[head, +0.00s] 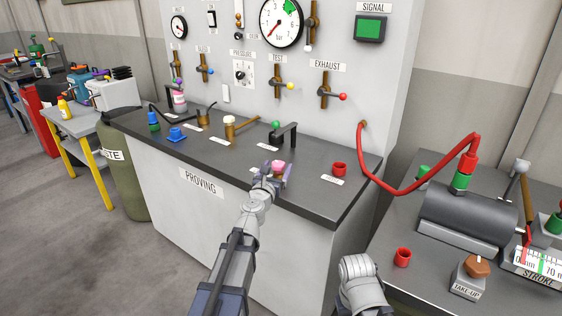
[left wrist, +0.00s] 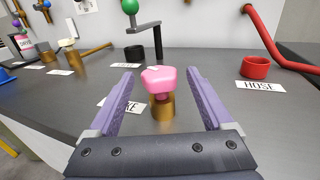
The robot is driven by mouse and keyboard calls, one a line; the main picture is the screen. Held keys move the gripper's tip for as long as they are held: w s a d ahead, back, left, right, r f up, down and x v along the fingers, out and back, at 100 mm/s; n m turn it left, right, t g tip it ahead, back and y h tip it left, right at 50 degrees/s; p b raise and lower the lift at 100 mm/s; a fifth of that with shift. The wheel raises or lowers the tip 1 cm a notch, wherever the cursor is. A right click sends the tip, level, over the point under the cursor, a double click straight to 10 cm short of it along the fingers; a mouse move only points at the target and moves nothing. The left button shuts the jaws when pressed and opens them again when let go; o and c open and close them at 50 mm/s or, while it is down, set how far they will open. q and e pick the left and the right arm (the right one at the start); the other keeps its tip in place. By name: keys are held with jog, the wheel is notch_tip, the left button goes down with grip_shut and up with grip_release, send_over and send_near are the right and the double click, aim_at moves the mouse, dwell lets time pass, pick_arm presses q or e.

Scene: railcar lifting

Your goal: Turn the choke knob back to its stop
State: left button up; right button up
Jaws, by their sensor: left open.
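The choke knob (head: 278,167) is a pink knob on a short brass stem on the black bench top marked PROVING. In the left wrist view the pink knob (left wrist: 158,80) stands upright between the two purple fingers, with a gap on each side. A label partly hidden by the left finger reads "KE". My left gripper (head: 271,178) is open around the knob, and it also shows in the left wrist view (left wrist: 160,95). My right arm shows at the bottom of the head view, but its gripper is not visible.
A black crank with a green knob (head: 283,133) stands just behind the choke knob. A red cup (head: 339,169) with a HOSE label is to the right. A red hose (head: 400,190) runs to a cylinder on the right bench. Brass valve (head: 230,127) stands left.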

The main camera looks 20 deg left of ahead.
pick_arm(q)
jog(key=w, duration=0.4)
jog(key=shift+w, duration=0.4)
grip_shut()
